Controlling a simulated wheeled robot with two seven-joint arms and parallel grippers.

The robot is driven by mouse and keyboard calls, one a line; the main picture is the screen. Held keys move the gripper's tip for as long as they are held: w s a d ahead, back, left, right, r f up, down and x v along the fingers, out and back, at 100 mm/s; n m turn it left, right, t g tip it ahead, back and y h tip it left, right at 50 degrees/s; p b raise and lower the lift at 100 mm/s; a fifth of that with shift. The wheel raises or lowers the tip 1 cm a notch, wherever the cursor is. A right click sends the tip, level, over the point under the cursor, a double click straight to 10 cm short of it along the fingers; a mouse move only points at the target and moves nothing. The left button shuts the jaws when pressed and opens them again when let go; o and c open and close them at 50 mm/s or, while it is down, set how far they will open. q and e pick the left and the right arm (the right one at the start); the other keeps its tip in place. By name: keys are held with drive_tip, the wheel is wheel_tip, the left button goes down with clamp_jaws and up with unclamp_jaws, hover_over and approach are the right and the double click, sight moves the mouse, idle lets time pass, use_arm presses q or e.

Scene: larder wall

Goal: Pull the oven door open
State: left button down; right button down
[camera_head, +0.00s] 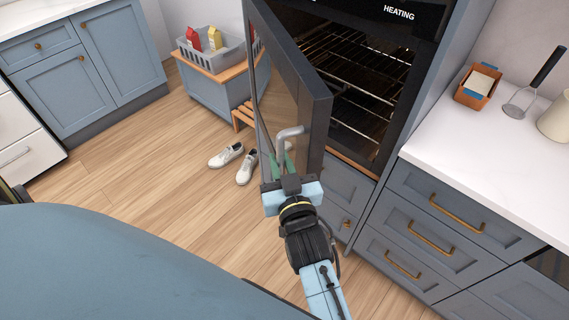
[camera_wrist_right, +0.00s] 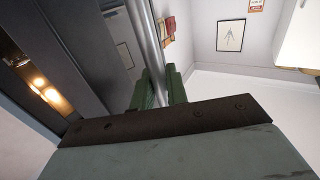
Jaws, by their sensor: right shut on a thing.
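The dark oven door (camera_head: 312,105) stands well ajar, swung out from the oven (camera_head: 365,75) toward me, with wire racks showing inside. Its grey bar handle (camera_head: 290,132) is on the door's outer face, near the free edge. My right gripper (camera_head: 281,162) is shut on the handle, its green fingers around the bar. In the right wrist view, the green fingers (camera_wrist_right: 160,90) stand on either side of the silver handle (camera_wrist_right: 155,35), with the dark door (camera_wrist_right: 105,40) beside them. The lower part of the handle is hidden by the gripper. My left gripper is not in view.
Blue drawers (camera_head: 430,230) with brass handles stand right of the oven, under a white counter (camera_head: 470,140). White shoes (camera_head: 227,154) lie on the floor left of the door, near a bench with a grey crate (camera_head: 210,60). Open wooden floor (camera_head: 130,150) lies to the left.

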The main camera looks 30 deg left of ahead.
drive_tip(key=c, duration=1.5)
unclamp_jaws()
drive_tip(key=shift+d, duration=0.1)
drive_tip(key=p+v, duration=0.1)
drive_tip(key=v, duration=1.2)
drive_tip(key=shift+s+d, duration=0.1)
drive_tip(key=shift+s, duration=0.05)
